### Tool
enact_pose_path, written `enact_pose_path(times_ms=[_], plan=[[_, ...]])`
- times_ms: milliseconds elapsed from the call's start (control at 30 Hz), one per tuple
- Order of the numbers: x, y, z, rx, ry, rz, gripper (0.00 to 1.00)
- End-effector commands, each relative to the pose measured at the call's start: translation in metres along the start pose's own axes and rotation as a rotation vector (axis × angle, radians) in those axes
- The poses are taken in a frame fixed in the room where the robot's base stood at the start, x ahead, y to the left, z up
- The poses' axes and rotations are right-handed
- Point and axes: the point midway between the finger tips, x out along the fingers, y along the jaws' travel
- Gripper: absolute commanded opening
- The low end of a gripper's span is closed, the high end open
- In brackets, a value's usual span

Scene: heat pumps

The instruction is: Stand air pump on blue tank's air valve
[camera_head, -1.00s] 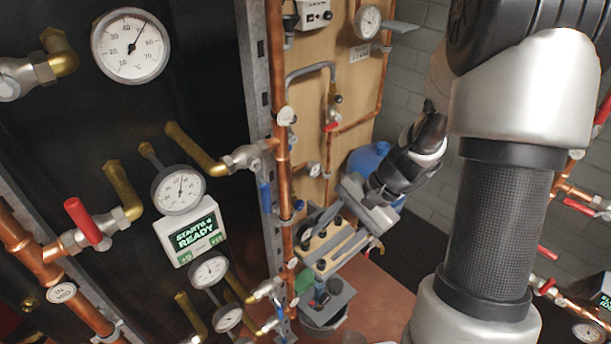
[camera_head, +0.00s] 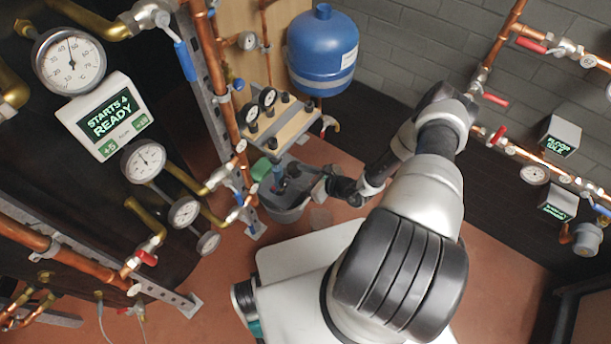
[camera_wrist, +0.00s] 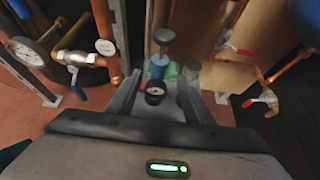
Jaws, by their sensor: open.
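The blue tank (camera_head: 322,58) hangs on the back wall, with a small blue cap (camera_head: 323,11) on top. I cannot make out whether its air valve is under that cap. A small blue upright tool that looks like the air pump (camera_head: 278,176) stands in a grey bucket below the wooden shelf. In the wrist view, this pump (camera_wrist: 160,66) has a grey round top and stands just past my fingertips. My gripper (camera_wrist: 158,84) is open around a small black gauge or cap, with nothing visibly clamped. In the head view, my gripper (camera_head: 312,174) reaches in over the bucket from the right.
The grey bucket (camera_head: 287,213) holds a green item (camera_head: 261,168). Above it is a wooden shelf (camera_head: 290,131) with two gauges and dark fittings. Copper pipes (camera_head: 222,85) and a steel post stand close left. Red-handled valves line the right wall. The red floor is open in front.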

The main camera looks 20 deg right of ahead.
Motion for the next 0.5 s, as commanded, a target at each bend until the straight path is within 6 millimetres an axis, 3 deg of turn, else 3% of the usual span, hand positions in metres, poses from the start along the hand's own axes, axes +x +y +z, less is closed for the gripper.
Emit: enact_pose_path(times_ms=[500], plan=[[0.07,0.001,-0.003,-0.001,-0.001,0.002,0.46]])
